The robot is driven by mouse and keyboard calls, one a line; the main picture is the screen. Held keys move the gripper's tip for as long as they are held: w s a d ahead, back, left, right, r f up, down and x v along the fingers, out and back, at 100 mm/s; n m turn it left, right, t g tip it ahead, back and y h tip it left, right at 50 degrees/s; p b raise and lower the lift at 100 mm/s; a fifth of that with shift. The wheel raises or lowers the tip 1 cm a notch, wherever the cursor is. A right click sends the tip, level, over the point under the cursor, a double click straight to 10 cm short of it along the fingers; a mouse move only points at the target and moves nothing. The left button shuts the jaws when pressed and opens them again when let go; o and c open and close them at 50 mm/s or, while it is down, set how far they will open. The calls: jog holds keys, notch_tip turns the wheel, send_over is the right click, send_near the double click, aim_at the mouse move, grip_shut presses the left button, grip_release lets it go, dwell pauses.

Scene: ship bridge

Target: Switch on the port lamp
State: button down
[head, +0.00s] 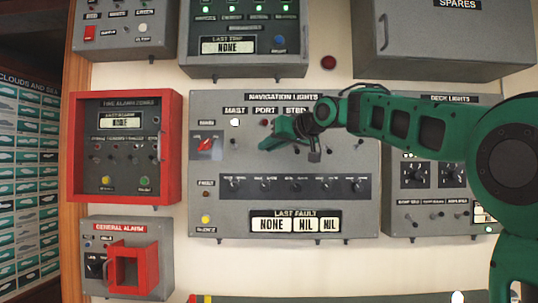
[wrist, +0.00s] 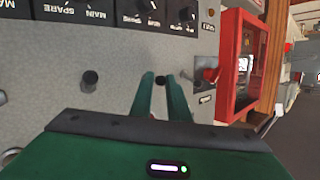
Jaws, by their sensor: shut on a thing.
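The grey navigation lights panel (head: 215,220) is on the wall in the middle of the head view, with MAST, PORT and STBD labels along its top. My gripper (head: 264,146) is at the panel below the PORT label (head: 265,111). Its two fingers (wrist: 161,82) show close together in the wrist view, pointing at the panel. They are shut on a small dark toggle, the port switch (wrist: 160,79), mostly hidden between them. The mast lamp (head: 234,122) glows white.
A red-handled main switch (head: 205,145) is left of the gripper, and in the wrist view it is to the right (wrist: 207,75). Another black toggle (wrist: 90,80) stands beside the fingers. A red fire alarm box (head: 172,190) projects at the left. My forearm crosses the panel's right part.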

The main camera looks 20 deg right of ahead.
jog(key=shift+w+r+m+g, duration=0.25)
jog(key=shift+r+m+g, duration=0.55)
jog(key=shift+r+g, duration=0.5)
jog(key=shift+w+r+g, duration=0.1)
jog(key=shift+g, duration=0.6)
jog(key=c, duration=1.7)
grip_release()
jog(key=shift+w+a, duration=0.1)
jog(key=shift+c, duration=0.2)
jog(key=v, duration=1)
jog(key=shift+s, duration=0.25)
jog(key=shift+r, duration=0.15)
